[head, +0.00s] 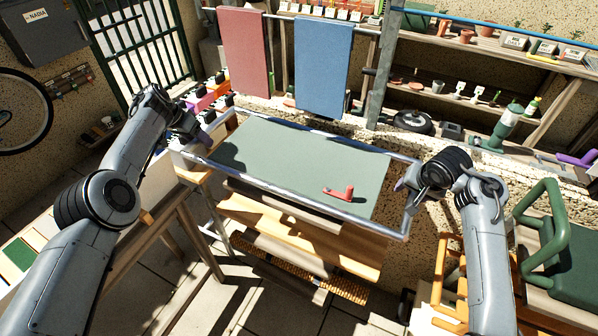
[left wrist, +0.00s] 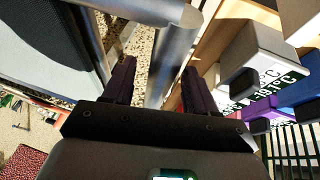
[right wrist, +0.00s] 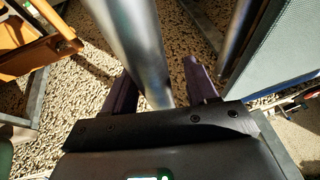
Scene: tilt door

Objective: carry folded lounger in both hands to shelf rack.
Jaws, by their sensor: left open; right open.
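The folded lounger (head: 290,150) is a flat grey-green panel in a bright metal tube frame, lying roughly level in the middle of the head view. My left gripper (head: 206,130) is at its left end. In the left wrist view, the open jaws (left wrist: 157,70) stand on either side of a metal tube (left wrist: 172,62). My right gripper (head: 410,188) is at the right end bar. In the right wrist view, its open jaws (right wrist: 158,72) also straddle a tube (right wrist: 134,45). Whether the fingers touch the tubes cannot be told.
A small red object (head: 347,192) shows on the panel. Wooden slatted shelves (head: 300,235) are below the lounger. Stocked wall shelves (head: 470,95) stand at the back right. Red (head: 246,50) and blue (head: 323,65) towels hang behind. A green chair (head: 540,225) is at the right.

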